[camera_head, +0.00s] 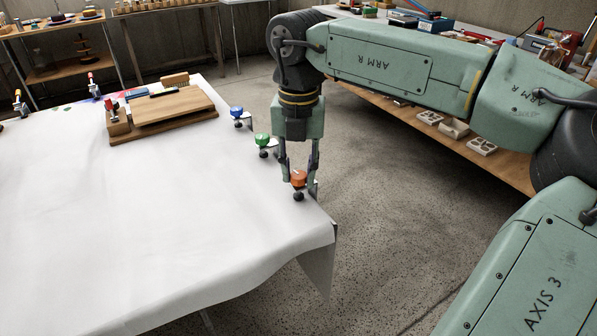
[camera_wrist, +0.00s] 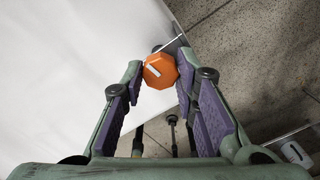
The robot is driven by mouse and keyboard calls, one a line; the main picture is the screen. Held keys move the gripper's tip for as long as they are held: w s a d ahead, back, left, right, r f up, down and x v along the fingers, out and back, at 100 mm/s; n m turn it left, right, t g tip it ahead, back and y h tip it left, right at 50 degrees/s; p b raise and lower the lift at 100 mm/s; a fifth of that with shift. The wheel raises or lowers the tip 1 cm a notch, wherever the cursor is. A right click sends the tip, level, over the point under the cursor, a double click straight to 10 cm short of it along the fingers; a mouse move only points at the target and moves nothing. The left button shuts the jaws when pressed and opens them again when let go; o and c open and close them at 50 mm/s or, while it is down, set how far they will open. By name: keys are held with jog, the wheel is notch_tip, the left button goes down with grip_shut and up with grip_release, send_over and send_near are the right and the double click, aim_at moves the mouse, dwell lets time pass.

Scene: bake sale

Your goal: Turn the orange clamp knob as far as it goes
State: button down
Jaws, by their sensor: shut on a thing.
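The orange clamp knob (camera_head: 298,178) sits at the right edge of the white-covered table (camera_head: 180,220), near its front right corner. It is faceted, with a white mark on its top in the wrist view (camera_wrist: 160,71). My gripper (camera_head: 300,180) points straight down over it, with one finger on each side. In the wrist view the fingertips (camera_wrist: 160,75) close on opposite sides of the knob. Part of the clamp under the knob is hidden.
A green clamp knob (camera_head: 262,140) and a blue clamp knob (camera_head: 237,112) stand farther back along the same edge. A wooden board (camera_head: 160,112) lies at the back of the table. Grey floor is open to the right, before a cluttered bench (camera_head: 480,150).

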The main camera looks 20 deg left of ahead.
jog(key=m, duration=0.4)
jog(key=shift+m, duration=0.3)
jog(key=m, duration=1.4)
jog(key=shift+m, duration=0.4)
jog(key=c, duration=1.2)
grip_release()
jog(key=shift+c, duration=0.2)
jog(key=shift+r, duration=0.1)
